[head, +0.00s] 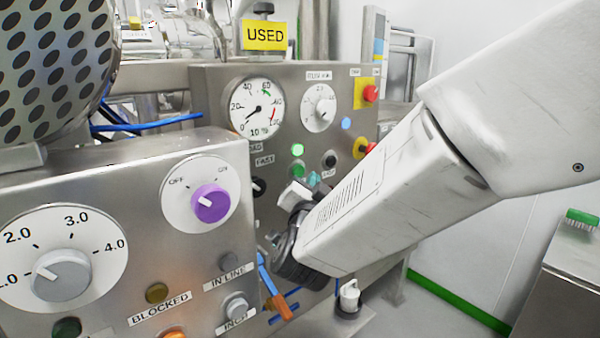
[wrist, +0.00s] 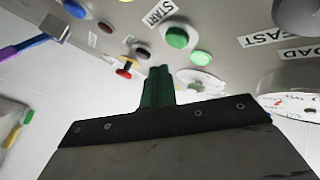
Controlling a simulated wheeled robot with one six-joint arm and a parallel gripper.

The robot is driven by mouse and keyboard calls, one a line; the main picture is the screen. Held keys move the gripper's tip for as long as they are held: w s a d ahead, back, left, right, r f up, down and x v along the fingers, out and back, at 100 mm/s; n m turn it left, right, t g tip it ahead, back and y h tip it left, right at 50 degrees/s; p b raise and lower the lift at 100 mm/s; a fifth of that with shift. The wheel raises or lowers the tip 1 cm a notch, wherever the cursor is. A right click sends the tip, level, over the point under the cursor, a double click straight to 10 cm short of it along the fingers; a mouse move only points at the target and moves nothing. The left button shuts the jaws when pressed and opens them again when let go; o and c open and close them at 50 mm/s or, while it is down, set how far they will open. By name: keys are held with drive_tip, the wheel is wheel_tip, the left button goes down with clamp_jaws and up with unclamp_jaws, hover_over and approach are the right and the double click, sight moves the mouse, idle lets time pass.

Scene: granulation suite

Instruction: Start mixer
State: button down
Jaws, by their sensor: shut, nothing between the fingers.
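The mixer's steel control panel (head: 220,100) stands in the middle of the head view. It carries a bright green button (head: 297,150) and a black button (head: 329,159). In the wrist view a START label (wrist: 157,12) is beside a green button (wrist: 177,38), with a second green button (wrist: 201,58) and a dark button (wrist: 142,52) near it. My gripper (wrist: 160,70) is shut and empty, its green fingers pointing at the panel just short of these buttons in the picture. I cannot tell whether they touch. In the head view my arm hides part of the panel.
A nearer panel on the left has a purple knob (head: 211,203) and a large grey dial (head: 62,275). A yellow USED sign (head: 265,36) stands above. A white-capped item (head: 349,297) is below my arm.

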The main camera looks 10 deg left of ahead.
drive_tip(key=shift+s+d, duration=1.05)
drive_tip(key=shift+d, duration=0.2)
drive_tip(key=shift+f, duration=0.1)
drive_tip(key=s+a+f+n+g+y, duration=0.35)
drive_tip(key=a+f+n+g, duration=0.2)
drive_tip(key=f, duration=0.25)
drive_tip(key=s+d+f+n+g+y, duration=0.1)
drive_tip(key=s+d+f+n+g, duration=0.3)
drive_tip(key=g, duration=0.3)
drive_tip(key=s+d+r+m+g+h, duration=0.1)
drive_tip(key=s+d+r+g+h, duration=0.1)
drive_tip(key=s+d, duration=0.5)
drive_tip(key=s+d+r+m+g+h, duration=0.1)
drive_tip(key=s+d, duration=0.7)
drive_tip(key=d, duration=0.8)
drive_tip(key=s+d+r+m+g+h, duration=0.1)
drive_tip(key=s+d+r+g+h, duration=0.1)
drive_tip(key=s+d, duration=0.5)
drive_tip(key=d+r+h, duration=0.1)
drive_tip(key=d+r, duration=0.1)
drive_tip(key=d, duration=0.2)
drive_tip(key=shift+s+d+g, duration=0.2)
drive_tip(key=shift+s+g, duration=0.15)
